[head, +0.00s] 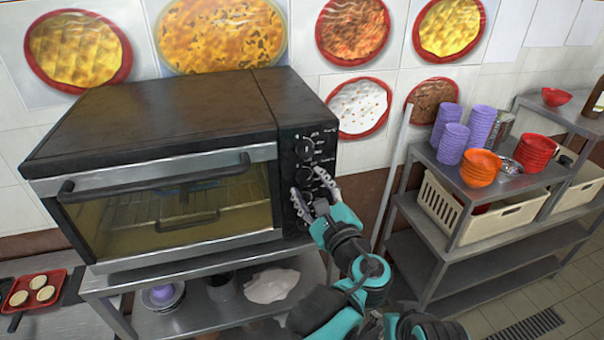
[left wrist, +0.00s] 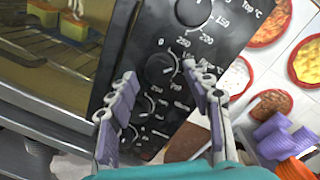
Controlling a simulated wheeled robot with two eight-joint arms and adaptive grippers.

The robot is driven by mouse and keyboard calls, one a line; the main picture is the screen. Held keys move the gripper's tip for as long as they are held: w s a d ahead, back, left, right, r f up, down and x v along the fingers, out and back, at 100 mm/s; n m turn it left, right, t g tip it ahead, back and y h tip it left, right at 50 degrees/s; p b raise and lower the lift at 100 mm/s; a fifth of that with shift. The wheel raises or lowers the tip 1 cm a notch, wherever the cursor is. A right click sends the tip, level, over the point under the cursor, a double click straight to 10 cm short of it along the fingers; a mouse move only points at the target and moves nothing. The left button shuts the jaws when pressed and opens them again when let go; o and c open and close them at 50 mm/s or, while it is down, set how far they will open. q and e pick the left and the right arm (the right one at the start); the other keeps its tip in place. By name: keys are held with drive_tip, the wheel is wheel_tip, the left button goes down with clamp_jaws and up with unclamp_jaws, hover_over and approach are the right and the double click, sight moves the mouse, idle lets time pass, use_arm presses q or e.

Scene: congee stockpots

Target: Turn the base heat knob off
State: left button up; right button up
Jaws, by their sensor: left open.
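The oven (head: 170,170) has a dark control panel (head: 318,135) on its right side, with a column of knobs. The top knob (head: 304,148) shows in the head view, and in the left wrist view (left wrist: 193,10) it has "Top °C" beside it. The second knob (left wrist: 162,68), which looks like the base heat knob, has a temperature scale around it; its own label is partly hidden. My left gripper (head: 310,187) is open at the panel. In the left wrist view its fingers (left wrist: 160,76) straddle the second knob; contact cannot be told. My right gripper is not in view.
Lower knobs (left wrist: 129,134) sit below on the panel. The oven stands on a metal table (head: 200,325). A metal shelf rack (head: 430,230) at right holds purple cups (head: 452,143), orange bowls (head: 480,167) and a cream crate (head: 430,203). A red tray (head: 32,293) is at lower left.

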use_arm(q)
drive_tip(key=shift+w+a, duration=0.2)
drive_tip(key=shift+w, duration=0.2)
drive_tip(key=shift+s+d+r, duration=0.1)
drive_tip(key=shift+s+d, duration=0.05)
drive_tip(key=shift+s, duration=0.2)
clamp_jaws()
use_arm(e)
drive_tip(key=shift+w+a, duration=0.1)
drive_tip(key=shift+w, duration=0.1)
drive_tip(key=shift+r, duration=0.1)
use_arm(q)
drive_tip(key=n+p, duration=0.1)
drive_tip(key=n, duration=0.2)
drive_tip(key=shift+r+n, duration=0.15)
drive_tip(key=shift+n, duration=0.25)
drive_tip(key=shift+r+n, duration=0.1)
drive_tip(key=shift+n, duration=1.8)
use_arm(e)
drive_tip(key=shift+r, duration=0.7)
use_arm(q)
drive_tip(key=shift+p, duration=0.3)
